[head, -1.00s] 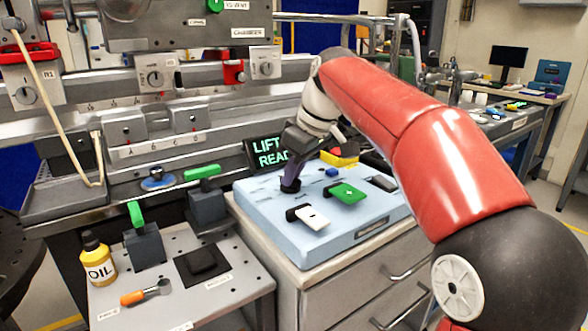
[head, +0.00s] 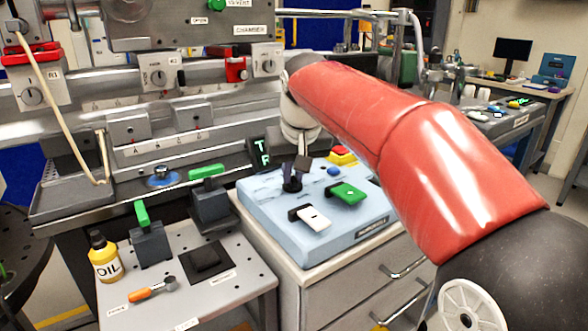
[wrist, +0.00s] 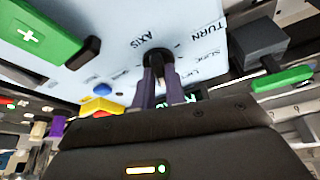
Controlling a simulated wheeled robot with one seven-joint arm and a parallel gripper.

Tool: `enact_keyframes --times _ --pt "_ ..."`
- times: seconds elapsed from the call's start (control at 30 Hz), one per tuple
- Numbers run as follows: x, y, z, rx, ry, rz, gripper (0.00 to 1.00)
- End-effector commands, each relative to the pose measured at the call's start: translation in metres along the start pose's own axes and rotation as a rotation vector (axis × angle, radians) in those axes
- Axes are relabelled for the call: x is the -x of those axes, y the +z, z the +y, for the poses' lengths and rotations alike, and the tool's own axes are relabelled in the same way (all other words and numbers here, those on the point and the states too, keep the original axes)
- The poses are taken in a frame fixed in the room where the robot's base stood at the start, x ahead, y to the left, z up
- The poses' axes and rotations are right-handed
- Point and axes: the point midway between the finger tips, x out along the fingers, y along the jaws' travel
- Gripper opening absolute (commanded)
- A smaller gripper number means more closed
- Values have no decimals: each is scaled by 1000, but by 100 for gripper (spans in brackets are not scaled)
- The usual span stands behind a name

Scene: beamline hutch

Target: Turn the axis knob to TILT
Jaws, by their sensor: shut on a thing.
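The axis knob (wrist: 158,57) is a small black knob on the pale blue control box (wrist: 105,68), near the labels AXIS, TURN, SLIDE and LIFT in the wrist view. My gripper (wrist: 160,82) has its two purple fingers closed around the knob. In the head view my gripper (head: 294,176) comes down onto the knob from above. The knob's pointer is covered, and I see no TILT label.
A green plus key (head: 347,193), a white key (head: 313,218), a yellow-and-red button (head: 342,156) and a blue button (head: 334,171) sit close by on the box.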

Motion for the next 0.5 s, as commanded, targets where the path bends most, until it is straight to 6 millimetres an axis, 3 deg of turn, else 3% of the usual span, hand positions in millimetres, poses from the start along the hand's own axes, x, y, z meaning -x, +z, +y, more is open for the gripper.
enact_keyframes --times 0.5 --pt "0 0 -1 -27 11 1 0"
